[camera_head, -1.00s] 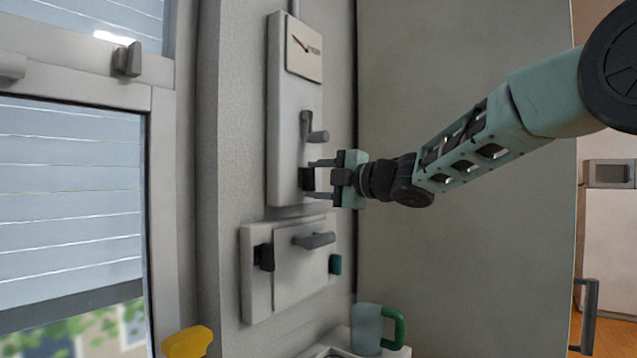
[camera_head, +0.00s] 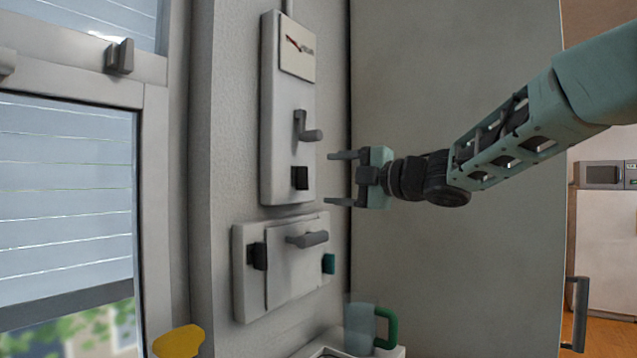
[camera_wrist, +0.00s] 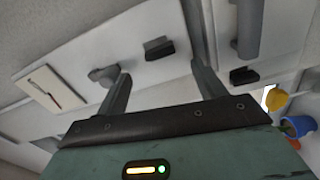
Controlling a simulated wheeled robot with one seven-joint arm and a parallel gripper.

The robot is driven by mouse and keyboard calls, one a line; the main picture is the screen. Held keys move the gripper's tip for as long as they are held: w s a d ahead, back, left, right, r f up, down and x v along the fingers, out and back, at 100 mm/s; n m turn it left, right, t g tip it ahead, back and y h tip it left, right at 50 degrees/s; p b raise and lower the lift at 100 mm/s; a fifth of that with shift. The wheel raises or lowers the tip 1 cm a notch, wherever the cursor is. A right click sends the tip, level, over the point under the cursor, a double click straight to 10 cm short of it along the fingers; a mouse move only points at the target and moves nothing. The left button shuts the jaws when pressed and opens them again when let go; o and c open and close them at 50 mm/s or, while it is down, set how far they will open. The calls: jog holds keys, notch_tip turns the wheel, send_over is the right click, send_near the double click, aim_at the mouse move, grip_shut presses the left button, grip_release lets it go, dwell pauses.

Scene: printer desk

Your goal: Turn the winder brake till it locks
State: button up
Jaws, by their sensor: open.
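A tall pale panel (camera_head: 275,130) on the wall carries a dial card (camera_head: 297,46), a grey crank handle (camera_head: 308,130) and a small black block (camera_head: 300,178) below it. Which of these is the winder brake is not marked. My gripper (camera_head: 329,179) is open and empty, just right of the black block and level with it, apart from the panel. In the wrist view my gripper (camera_wrist: 165,85) has its fingers spread, with the black block (camera_wrist: 158,47) beyond and between them. The crank handle (camera_wrist: 103,75) shows beside one fingertip.
Below is a pale box (camera_head: 285,275) with a grey bar handle (camera_head: 307,239), a black latch (camera_head: 258,256) and a teal tab (camera_head: 328,264). A mug with a green handle (camera_head: 362,328) and a yellow object (camera_head: 180,341) stand low. A window is left; a flat grey wall is right.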

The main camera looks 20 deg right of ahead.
jog(key=v, duration=1)
jog(key=shift+s+d+b, duration=0.2)
jog(key=shift+s+b, duration=0.05)
jog(key=shift+b, duration=0.1)
jog(key=a+f+m+g+h+p, duration=0.2)
jog(key=a+f+m+h+p, duration=0.3)
jog(key=a+f+m, duration=0.7)
jog(key=s+a+f+m+g+h, duration=0.1)
jog(key=s+f+g, duration=0.3)
jog(key=s, duration=0.5)
jog(key=s+a+f+m+g+h+p, duration=0.1)
jog(key=s+a+f+g+h, duration=0.1)
jog(key=s+f+g, duration=0.2)
jog(key=s+a+f+m+g+h+p, duration=0.1)
jog(key=s+f+g, duration=0.3)
jog(key=s+f, duration=0.5)
jog(key=s+a+m+h, duration=0.1)
jog(key=s, duration=0.5)
jog(key=shift+s+g, duration=0.15)
jog(key=shift+g, duration=0.15)
jog(key=shift+a, duration=0.1)
